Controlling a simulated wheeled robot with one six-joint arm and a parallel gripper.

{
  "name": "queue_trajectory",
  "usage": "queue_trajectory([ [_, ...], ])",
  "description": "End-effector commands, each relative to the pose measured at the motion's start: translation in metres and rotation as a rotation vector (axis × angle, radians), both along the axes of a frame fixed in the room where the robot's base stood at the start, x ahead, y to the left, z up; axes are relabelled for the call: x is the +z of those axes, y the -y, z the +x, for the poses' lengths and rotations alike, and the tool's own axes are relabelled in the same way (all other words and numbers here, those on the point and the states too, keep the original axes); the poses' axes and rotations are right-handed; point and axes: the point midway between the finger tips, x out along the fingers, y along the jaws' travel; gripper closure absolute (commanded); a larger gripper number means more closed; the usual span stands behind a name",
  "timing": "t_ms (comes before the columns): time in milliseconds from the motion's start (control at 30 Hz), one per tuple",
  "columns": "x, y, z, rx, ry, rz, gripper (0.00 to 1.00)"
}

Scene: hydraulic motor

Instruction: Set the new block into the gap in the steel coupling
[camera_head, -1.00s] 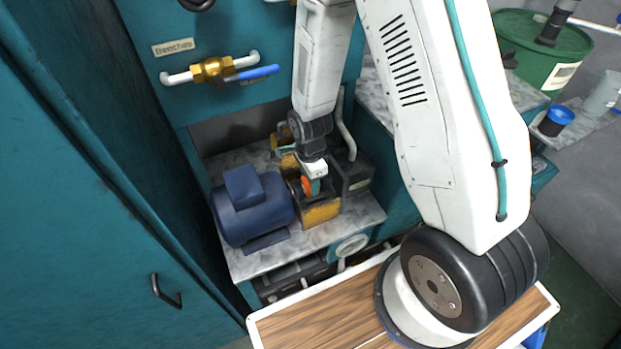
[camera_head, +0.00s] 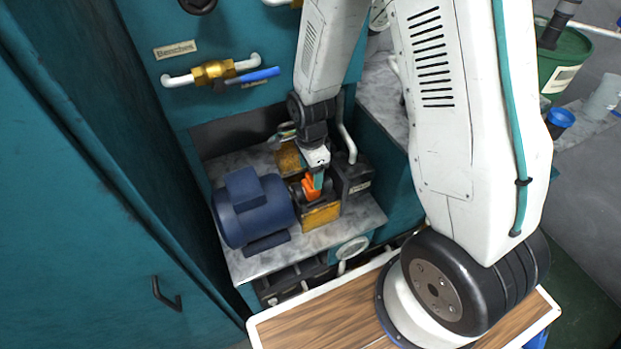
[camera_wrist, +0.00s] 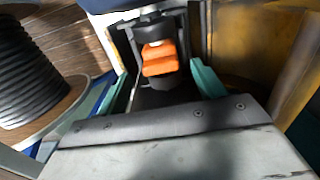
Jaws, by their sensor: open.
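The orange block (camera_wrist: 160,60) sits between the dark jaws of the steel coupling (camera_wrist: 133,50) in the wrist view. It also shows as a small orange shape in the head view (camera_head: 310,188), above the yellow housing. My gripper (camera_wrist: 163,82) is open, with one teal finger on each side of the block and a gap to each. In the head view my gripper (camera_head: 318,180) points down at the coupling and partly hides it. How deep the block sits in the gap cannot be told.
The blue motor (camera_head: 252,208) stands left of the coupling on the stone bench (camera_head: 300,243). A yellow housing (camera_head: 321,214) is in front, and a dark pump body (camera_head: 354,180) is close on the right. The brass valve (camera_head: 213,72) is on the wall above.

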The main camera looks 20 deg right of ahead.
Motion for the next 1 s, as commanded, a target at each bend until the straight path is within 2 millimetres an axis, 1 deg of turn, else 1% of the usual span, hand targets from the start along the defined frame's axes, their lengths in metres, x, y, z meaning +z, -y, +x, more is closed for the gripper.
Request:
queue_trajectory([
  [33, 0.007, 0.0, 0.001, 0.0, 0.002, 0.0, 0.31],
  [100, 0.014, 0.0, 0.001, 0.0, 0.002, 0.0, 0.31],
  [367, 0.028, 0.001, 0.0, 0.02, 0.003, 0.0, 0.31],
  [467, 0.048, 0.002, -0.002, 0.085, 0.013, 0.0, 0.31],
  [567, 0.081, 0.005, -0.008, 0.197, 0.024, -0.001, 0.31],
  [633, 0.108, 0.007, -0.015, 0.298, 0.033, -0.003, 0.31],
  [667, 0.121, 0.009, -0.02, 0.347, 0.038, -0.005, 0.31],
  [700, 0.138, 0.01, -0.027, 0.415, 0.042, -0.007, 0.31],
  [767, 0.163, 0.013, -0.039, 0.521, 0.051, -0.012, 0.31],
  [800, 0.179, 0.014, -0.048, 0.593, 0.055, -0.015, 0.31],
  [867, 0.202, 0.017, -0.063, 0.7, 0.061, -0.022, 0.31],
  [900, 0.216, 0.018, -0.073, 0.771, 0.066, -0.027, 0.31],
  [967, 0.236, 0.021, -0.091, 0.877, 0.071, -0.034, 0.31],
  [1000, 0.248, 0.022, -0.103, 0.949, 0.076, -0.039, 0.31],
])
